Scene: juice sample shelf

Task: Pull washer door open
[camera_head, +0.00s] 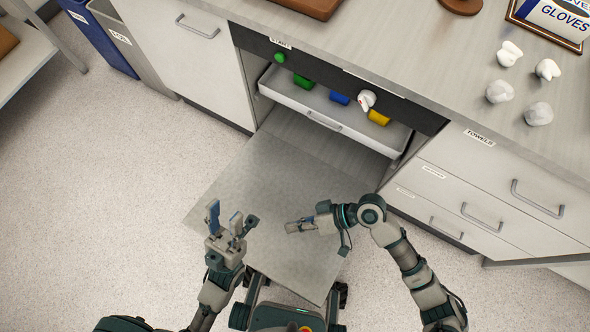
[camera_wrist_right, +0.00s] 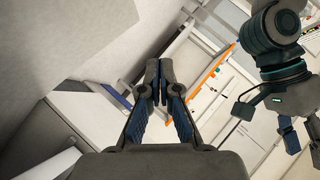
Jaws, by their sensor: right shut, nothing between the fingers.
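The washer door (camera_head: 265,195) is a grey panel folded down from the front of the washer, reaching out over the floor toward my body. Above it the washer opening shows a pulled-out white rack (camera_head: 335,122). My right gripper (camera_head: 289,227) is over the door panel, shut and empty; whether it touches the panel is unclear. Its closed fingertips (camera_wrist_right: 153,75) show in the right wrist view. My left gripper (camera_head: 228,216) is open and empty, with fingers up, over or near the panel's left edge.
The rack holds green (camera_head: 304,82), blue (camera_head: 339,97) and yellow (camera_head: 378,118) pieces and a white item (camera_head: 367,99). Drawers with handles stand right of the washer, a cabinet (camera_head: 185,50) left. Blue (camera_head: 98,35) and grey bins stand further left. Floor at left is clear.

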